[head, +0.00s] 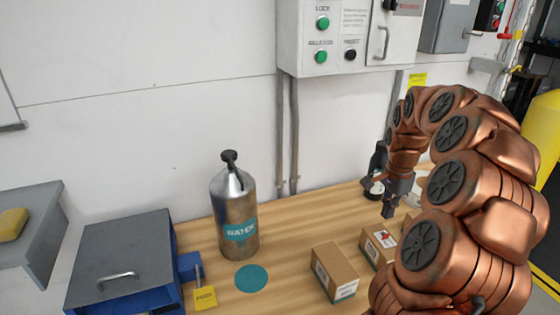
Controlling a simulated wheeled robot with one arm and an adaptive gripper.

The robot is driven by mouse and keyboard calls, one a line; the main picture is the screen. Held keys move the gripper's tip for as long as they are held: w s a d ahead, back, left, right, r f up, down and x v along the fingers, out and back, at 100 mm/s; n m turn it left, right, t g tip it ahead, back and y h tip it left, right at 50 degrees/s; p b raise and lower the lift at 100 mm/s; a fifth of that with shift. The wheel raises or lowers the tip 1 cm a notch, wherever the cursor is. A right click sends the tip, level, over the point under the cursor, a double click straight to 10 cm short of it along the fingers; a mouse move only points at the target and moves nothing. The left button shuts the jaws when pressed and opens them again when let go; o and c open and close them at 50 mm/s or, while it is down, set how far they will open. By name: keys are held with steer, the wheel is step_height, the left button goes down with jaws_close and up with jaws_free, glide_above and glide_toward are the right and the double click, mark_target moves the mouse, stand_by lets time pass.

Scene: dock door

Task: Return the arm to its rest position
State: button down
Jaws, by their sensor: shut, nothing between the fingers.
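My copper arm (455,190) fills the right side of the head view. It arches up and over, and its end hangs down above the right part of the wooden bench. My gripper (388,211) is dark and points down, with its fingers together and nothing visible between them. It is above the bench near a small cardboard box with a red mark (379,245). Whether it touches anything below cannot be told. A dark object with a pale round part (376,178) stands just behind the gripper, partly hidden.
A grey shelf (40,215) holds a yellow sponge (12,224). A control panel (335,35) hangs behind.

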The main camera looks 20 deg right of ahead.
steer(key=s+a+r+n+p, duration=0.25)
steer(key=a+r+n, duration=0.2)
steer(key=a, duration=0.65)
steer(key=s+a+r+n+p, duration=0.25)
steer(key=a+r+n, duration=0.2)
steer(key=a, duration=0.65)
steer(key=s+a+n+g+p, duration=0.1)
steer(key=s+a+n, duration=0.3)
steer(key=s, duration=0.5)
steer(key=s+a+n+p, duration=0.3)
steer(key=s+a+n, duration=0.2)
steer(key=s+a, duration=0.2)
steer(key=s, duration=0.2)
steer(key=shift+s+g, duration=0.4)
steer(key=shift+d+r, duration=0.1)
steer(key=shift+d, duration=0.1)
